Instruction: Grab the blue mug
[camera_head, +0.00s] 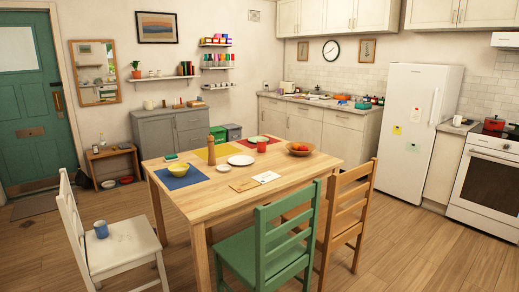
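A blue mug (101,229) stands upright on the seat of the white chair (125,247) at the lower left. The chair is at the left end of the wooden table (225,192). Nothing touches the mug except the seat under it. Neither of my grippers shows in the head view.
The table holds a yellow bowl (179,169), a red mug (262,147), a pepper mill (211,150) and a fruit bowl (300,149). A green chair (268,252) and a wooden chair (345,215) stand at its near side. Floor at the lower right is clear.

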